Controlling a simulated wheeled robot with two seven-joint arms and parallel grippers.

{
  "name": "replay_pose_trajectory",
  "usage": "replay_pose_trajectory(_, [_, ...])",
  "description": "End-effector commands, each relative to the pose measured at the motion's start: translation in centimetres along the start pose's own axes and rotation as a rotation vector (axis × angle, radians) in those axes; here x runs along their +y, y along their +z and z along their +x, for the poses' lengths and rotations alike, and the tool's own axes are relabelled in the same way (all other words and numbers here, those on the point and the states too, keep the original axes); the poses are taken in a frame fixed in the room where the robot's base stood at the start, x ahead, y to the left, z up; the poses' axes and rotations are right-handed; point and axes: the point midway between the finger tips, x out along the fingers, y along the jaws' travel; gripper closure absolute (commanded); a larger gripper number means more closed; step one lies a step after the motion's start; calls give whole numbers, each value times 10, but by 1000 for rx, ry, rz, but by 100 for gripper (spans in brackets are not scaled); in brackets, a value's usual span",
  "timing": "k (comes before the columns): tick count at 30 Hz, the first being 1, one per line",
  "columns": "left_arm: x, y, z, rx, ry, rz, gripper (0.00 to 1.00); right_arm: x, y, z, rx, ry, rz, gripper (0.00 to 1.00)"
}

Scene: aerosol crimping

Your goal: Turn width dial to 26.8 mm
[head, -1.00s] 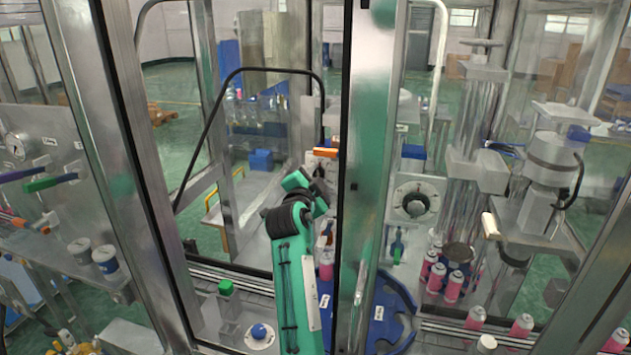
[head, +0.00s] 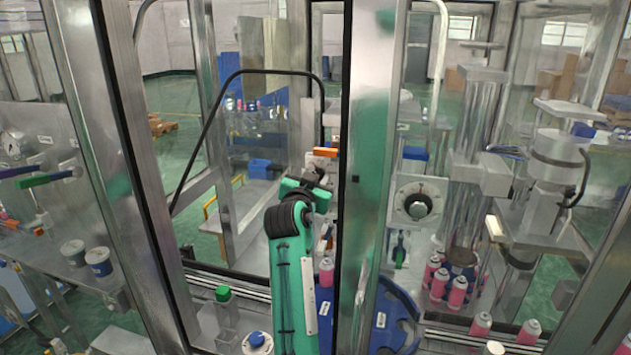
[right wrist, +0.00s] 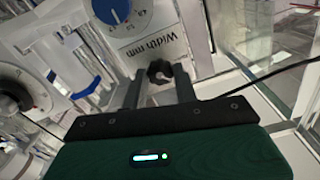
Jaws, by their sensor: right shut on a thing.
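In the right wrist view, a panel carries a "Width mm" label (right wrist: 153,46), upside down, beside a blue dial (right wrist: 115,9) on a white scale, partly cut off by the top edge. A black lobed knob (right wrist: 160,71) sits on the label's other side. The fingers of my right gripper (right wrist: 160,88) stand on both sides of this knob and are shut on it. The dial reading is not legible. In the head view my right gripper (head: 314,177) is at the machine behind the glass, with the knob hidden. My left gripper is not in view.
A metal door post (head: 362,200) stands just right of my arm. A white dial with a black knob (head: 418,207) is further right. Several pink cans (head: 458,291) stand by a blue round plate (head: 395,310).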

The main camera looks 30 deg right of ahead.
Motion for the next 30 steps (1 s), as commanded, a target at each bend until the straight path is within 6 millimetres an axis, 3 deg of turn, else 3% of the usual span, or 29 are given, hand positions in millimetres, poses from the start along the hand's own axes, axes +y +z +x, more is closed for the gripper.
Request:
replay_pose_trajectory(16, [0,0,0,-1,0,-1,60,0,-2,0,4,-1,-28,94])
replay_pose_trajectory(17, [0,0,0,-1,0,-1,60,0,-2,0,4,-1,-28,69])
replay_pose_trajectory(20, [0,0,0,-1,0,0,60,0,-2,0,3,-1,-28,49])
replay_pose_trajectory(30, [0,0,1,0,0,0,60,0,-1,0,1,-1,-29,49])
